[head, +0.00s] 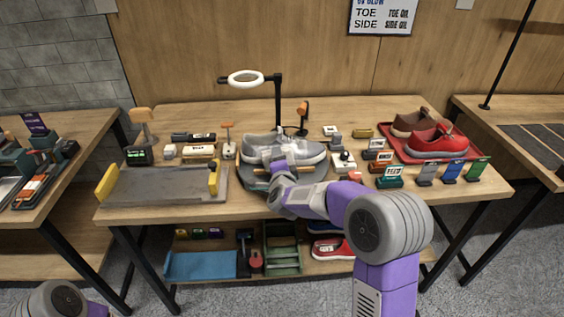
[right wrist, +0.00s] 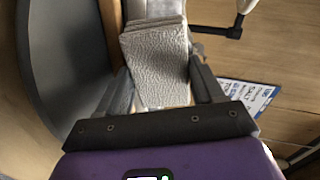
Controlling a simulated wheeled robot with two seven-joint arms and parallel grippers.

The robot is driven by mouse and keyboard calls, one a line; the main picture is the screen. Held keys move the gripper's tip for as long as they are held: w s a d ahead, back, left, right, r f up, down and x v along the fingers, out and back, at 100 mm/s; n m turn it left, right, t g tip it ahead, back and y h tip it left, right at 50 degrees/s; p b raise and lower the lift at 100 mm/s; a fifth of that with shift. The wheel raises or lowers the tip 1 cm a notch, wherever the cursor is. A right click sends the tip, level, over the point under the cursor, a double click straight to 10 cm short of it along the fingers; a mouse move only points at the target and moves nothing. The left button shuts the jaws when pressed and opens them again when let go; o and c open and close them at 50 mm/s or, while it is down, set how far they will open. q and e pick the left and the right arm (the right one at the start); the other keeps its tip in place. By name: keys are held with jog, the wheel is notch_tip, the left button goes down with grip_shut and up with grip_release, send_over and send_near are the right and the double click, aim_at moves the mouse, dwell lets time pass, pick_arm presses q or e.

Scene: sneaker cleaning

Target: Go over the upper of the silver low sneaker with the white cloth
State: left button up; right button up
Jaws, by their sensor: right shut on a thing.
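The silver low sneaker (head: 312,152) lies on a dark round stand (head: 248,184) in the middle of the table, toe and heel pointing left and right. My right gripper (head: 279,163) is at the near side of the sneaker and hides part of its upper. In the right wrist view, the white cloth (right wrist: 155,65) is a folded, textured pad between the fingers of the right gripper (right wrist: 165,85), which is shut on it. The cloth appears to be against the upper, but contact is hard to tell. Only part of my left arm shows at the bottom left; its gripper is out of view.
A ring lamp (head: 246,79) stands behind the sneaker. A grey tray (head: 165,186) with yellow ends lies left. Small brushes and blocks crowd both sides. A red tray (head: 388,135) with a brown shoe (head: 412,122) and a red shoe (head: 438,142) sits right.

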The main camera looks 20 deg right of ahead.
jog(key=shift+w+a+r, duration=0.2)
jog(key=shift+a, duration=0.35)
jog(key=shift+w+a+r, duration=0.2)
jog(key=shift+a, duration=0.3)
jog(key=a, duration=0.1)
jog(key=w+a, duration=0.1)
jog(key=a+p, duration=0.1)
jog(key=shift+w+a+f, duration=0.35)
jog(key=shift+s+d, duration=0.15)
jog(key=shift+s, duration=0.2)
jog(key=shift+v, duration=2.85)
jog(key=shift+s, duration=0.1)
jog(key=v, duration=0.2)
jog(key=shift+s+r+b, duration=0.15)
jog(key=shift+s+b, duration=0.2)
jog(key=shift+s, duration=0.05)
